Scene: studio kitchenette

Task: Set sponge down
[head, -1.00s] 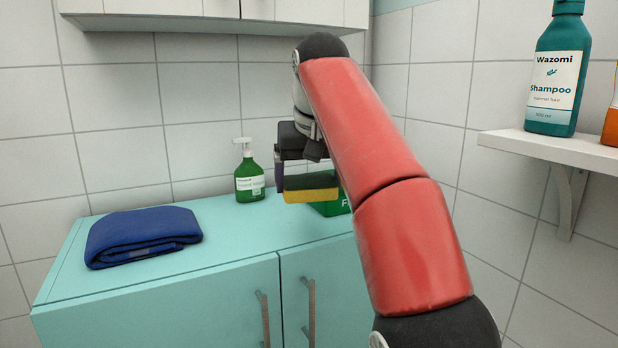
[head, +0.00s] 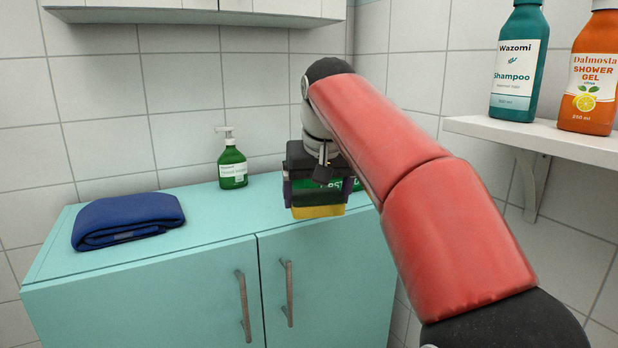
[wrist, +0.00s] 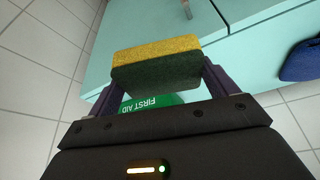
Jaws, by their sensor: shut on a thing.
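The sponge (head: 318,211) is a block with a yellow layer and a dark green layer. My gripper (head: 316,194) is shut on it, with one finger at each end. The sponge also shows between the fingers in the wrist view (wrist: 155,65). In the head view it appears at the front edge of the turquoise cabinet top (head: 215,215). I cannot tell whether it touches the top. Part of it is hidden behind my gripper in the head view.
A green first aid box (wrist: 150,100) lies behind the sponge, mostly hidden by my gripper. A green pump bottle (head: 232,165) stands at the back. A folded blue towel (head: 128,218) lies at the left. The top between towel and gripper is clear. A wall shelf (head: 540,137) holds two bottles.

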